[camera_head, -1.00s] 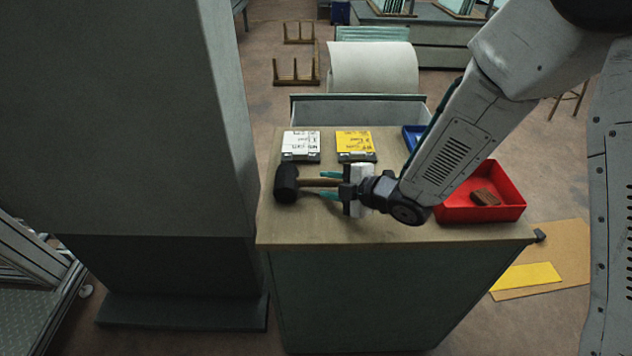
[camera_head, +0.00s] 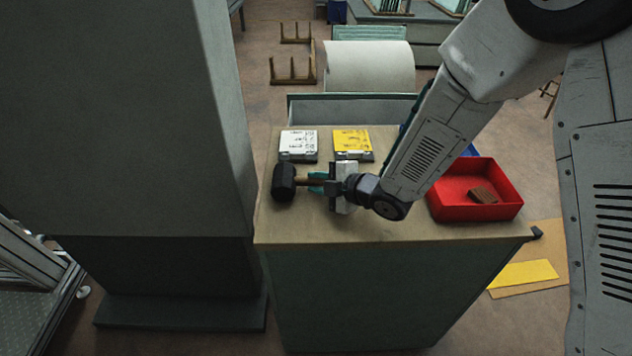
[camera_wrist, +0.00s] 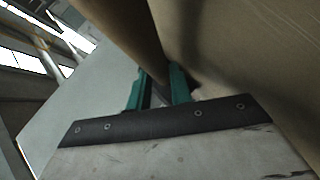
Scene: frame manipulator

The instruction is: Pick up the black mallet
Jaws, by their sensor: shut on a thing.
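The black mallet (camera_head: 284,182) is at the left part of the tabletop, its dark head at the left and its brown wooden handle (camera_head: 304,182) pointing right. My gripper (camera_head: 317,182) has its teal fingers shut on the handle, to the right of the head. In the wrist view the teal fingers (camera_wrist: 162,90) close around the brown handle (camera_wrist: 143,40), which runs up and away from them. The mallet head is not clear in the wrist view. Whether the mallet touches the tabletop is hard to tell.
A white card holder (camera_head: 298,144) and a yellow one (camera_head: 352,143) stand behind the mallet on the worktop (camera_head: 400,231). A red bin (camera_head: 477,212) with a brown block (camera_head: 482,196) is at the right. A large grey column (camera_head: 120,120) rises close to the left.

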